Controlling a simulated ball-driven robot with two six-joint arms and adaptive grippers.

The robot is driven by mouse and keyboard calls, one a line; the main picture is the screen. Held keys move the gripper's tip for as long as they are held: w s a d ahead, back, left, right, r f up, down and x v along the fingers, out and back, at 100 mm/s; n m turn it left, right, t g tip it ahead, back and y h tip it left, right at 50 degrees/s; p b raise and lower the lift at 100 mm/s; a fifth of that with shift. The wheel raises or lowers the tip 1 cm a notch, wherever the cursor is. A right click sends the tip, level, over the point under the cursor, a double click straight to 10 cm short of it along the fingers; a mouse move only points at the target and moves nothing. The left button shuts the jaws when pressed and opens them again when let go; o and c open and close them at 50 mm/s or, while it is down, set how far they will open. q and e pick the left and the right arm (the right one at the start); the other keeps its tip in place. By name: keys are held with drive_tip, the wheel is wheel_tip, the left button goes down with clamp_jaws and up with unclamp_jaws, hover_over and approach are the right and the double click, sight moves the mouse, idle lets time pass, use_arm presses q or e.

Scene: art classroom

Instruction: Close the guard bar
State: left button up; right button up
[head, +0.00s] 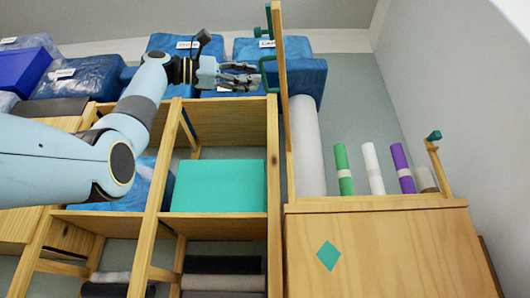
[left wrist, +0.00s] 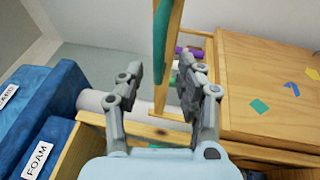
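The guard bar (head: 283,100) is a slim wooden bar standing upright at the left end of the roll bin, with a green handle (head: 267,72) on its left side. It also shows in the left wrist view (left wrist: 175,60), with the handle (left wrist: 163,30) ahead of the fingers. A short wooden post (head: 437,165) with a green top stands at the bin's right end. My left gripper (head: 255,78) is just left of the handle, fingers apart and empty; in the wrist view (left wrist: 161,66) a gap shows between them. Whether they touch the handle I cannot tell. My right gripper is not in view.
A white roll (head: 307,145) and green (head: 343,168), white (head: 372,168) and purple (head: 402,167) rolls stand in the bin on a wooden cabinet (head: 390,255). Blue wrapped bundles (head: 70,78) sit on the shelf unit (head: 272,180) at left. A wall bounds the right side.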

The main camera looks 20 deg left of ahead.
sight(264, 76)
use_arm(q)
drive_tip(key=p+x, duration=0.1)
drive_tip(key=x, duration=0.2)
drive_tip(key=shift+d+r, duration=0.2)
drive_tip(key=shift+d, duration=0.15)
drive_tip(key=shift+w+d+f, duration=0.1)
drive_tip(key=shift+w+d, duration=0.2)
drive_tip(key=shift+w, duration=0.05)
drive_tip(key=shift+s, duration=0.15)
drive_tip(key=shift+c, duration=0.5)
clamp_jaws()
